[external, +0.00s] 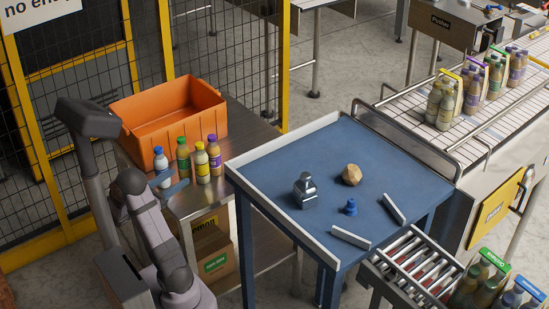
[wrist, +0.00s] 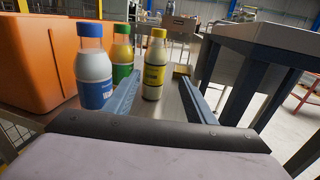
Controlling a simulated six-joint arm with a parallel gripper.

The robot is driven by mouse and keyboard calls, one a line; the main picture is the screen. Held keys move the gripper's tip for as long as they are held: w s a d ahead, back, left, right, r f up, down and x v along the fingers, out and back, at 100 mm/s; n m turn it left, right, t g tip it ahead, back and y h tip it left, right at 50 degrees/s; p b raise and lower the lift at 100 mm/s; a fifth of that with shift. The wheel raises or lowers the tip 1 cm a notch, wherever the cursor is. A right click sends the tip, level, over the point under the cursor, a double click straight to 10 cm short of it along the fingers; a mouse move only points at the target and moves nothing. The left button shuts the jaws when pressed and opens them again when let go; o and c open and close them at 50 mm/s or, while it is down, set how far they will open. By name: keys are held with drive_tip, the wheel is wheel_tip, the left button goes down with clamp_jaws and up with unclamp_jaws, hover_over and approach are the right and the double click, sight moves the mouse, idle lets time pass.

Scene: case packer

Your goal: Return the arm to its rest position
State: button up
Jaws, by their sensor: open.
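My arm reaches in from the left in the external view, with my gripper (external: 174,189) low beside the front of the bottle row. In the wrist view my gripper (wrist: 160,80) is open, its two blue fingers spread apart. The yellow-capped bottle (wrist: 154,70) shows in the gap between them, upright and seemingly beyond the tips. The blue-capped white bottle (wrist: 94,78) and green-capped bottle (wrist: 122,52) stand left of the fingers. The external view also shows a purple-capped bottle (external: 215,158). Nothing is seen held.
An orange crate (external: 160,135) stands behind the bottles on the metal table (external: 240,132). The blue table (external: 290,165) to the right carries a dark metallic object (external: 305,190), a tan lump (external: 352,174) and a blue piece (external: 350,207). A mesh fence (external: 225,50) stands behind.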

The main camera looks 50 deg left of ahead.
drive_tip(key=w+d+m+h, duration=0.1)
drive_tip(key=d, duration=0.2)
drive_tip(key=w+d+f+m+g+h, duration=0.1)
drive_tip(key=w+d+m+h, duration=0.1)
drive_tip(key=w+d+f+m+g+h, duration=0.1)
drive_tip(key=w+d+m+h, duration=0.1)
drive_tip(key=d, duration=0.1)
drive_tip(key=shift+w+d+f, duration=0.2)
drive_tip(key=shift+d, duration=0.15)
drive_tip(key=w+d+f+m+g+h+p, duration=0.1)
drive_tip(key=d+f+m+g+h, duration=0.2)
drive_tip(key=d, duration=0.4)
drive_tip(key=w+d+f+m+g+h+p, duration=0.1)
drive_tip(key=d+m+g+h, duration=0.15)
drive_tip(key=d+m, duration=0.35)
drive_tip(key=s+d+f+m+g+y+p, duration=0.1)
drive_tip(key=d+m+g, duration=0.4)
drive_tip(key=m, duration=0.7)
drive_tip(key=s+d+f+m+g+y+p, duration=0.1)
drive_tip(key=s+d+m+g+y+p, duration=0.3)
drive_tip(key=d+m, duration=0.6)
drive_tip(key=shift+s+d+m+g+y, duration=0.25)
drive_tip(key=shift+s+m+g+y, duration=0.2)
drive_tip(key=shift+s+m+y, duration=0.6)
